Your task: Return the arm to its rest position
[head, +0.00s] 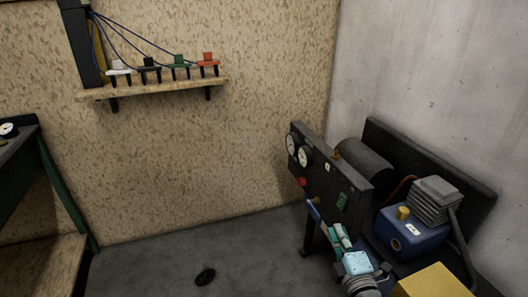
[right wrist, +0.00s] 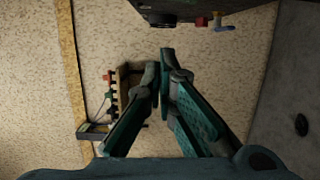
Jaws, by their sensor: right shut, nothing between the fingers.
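My right gripper (head: 338,234) is in front of the dark gauge panel (head: 325,176) at the lower right of the head view. Its teal fingers are shut with nothing between them. In the right wrist view the fingers (right wrist: 160,82) come together at the tips, with the panel's dark underside (right wrist: 195,8) above them. A blue lever (head: 313,210) on the panel lies just beyond the fingertips in the head view; whether they touch cannot be told there, but the wrist view shows it apart. My left gripper is not in view.
A compressor with a blue body (head: 408,232) stands behind the panel at right. A wooden shelf (head: 155,88) with several coloured connectors hangs on the back wall. A green-legged bench (head: 62,190) stands at left.

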